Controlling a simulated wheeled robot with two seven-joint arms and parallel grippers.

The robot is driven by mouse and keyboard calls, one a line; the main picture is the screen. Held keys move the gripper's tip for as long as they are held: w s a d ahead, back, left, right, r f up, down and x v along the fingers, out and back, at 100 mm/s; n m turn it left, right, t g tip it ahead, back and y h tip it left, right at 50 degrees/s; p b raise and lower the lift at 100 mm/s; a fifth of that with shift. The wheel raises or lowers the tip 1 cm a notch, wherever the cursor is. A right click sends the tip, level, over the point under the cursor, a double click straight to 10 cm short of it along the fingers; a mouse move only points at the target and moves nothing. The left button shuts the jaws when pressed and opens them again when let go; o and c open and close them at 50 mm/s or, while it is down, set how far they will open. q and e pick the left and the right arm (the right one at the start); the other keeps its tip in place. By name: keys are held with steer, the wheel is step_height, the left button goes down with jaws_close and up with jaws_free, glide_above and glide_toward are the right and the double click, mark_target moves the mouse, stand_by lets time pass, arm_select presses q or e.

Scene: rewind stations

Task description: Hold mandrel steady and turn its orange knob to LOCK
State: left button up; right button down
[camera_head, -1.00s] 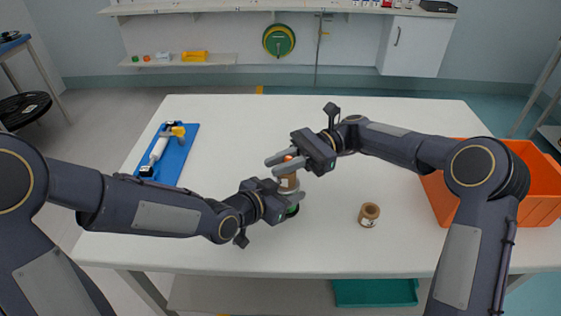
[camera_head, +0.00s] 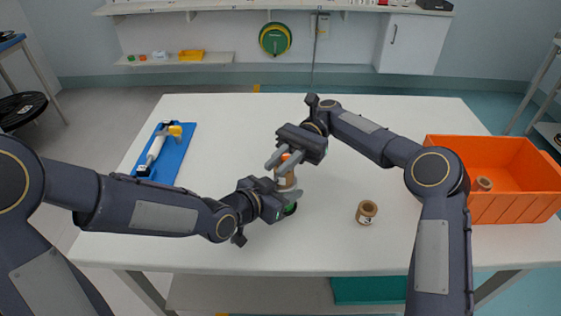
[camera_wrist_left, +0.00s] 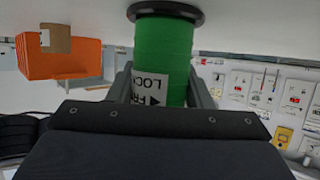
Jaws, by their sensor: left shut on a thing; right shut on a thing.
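The mandrel stands upright on the table, with a green body (camera_head: 290,209), a brown core (camera_head: 286,180) around its upper part and an orange knob (camera_head: 285,157) on top. My left gripper (camera_head: 284,199) is shut on the green body low down; the body also fills the middle of the left wrist view (camera_wrist_left: 176,45), upside down. The knob's pointer cannot be made out.
A loose brown core (camera_head: 367,212) stands on the table to the right. An orange bin (camera_head: 511,207) at the right edge holds another core (camera_head: 484,184). A blue tray (camera_head: 183,155) with a white and yellow tool lies at the left. The table's back middle is clear.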

steer(key=c, duration=1.3)
jaws_free()
steer(key=shift+c, duration=0.2)
steer(key=shift+r, duration=0.15)
step_height(320, 180, up, 10)
steer(key=shift+c, duration=0.3)
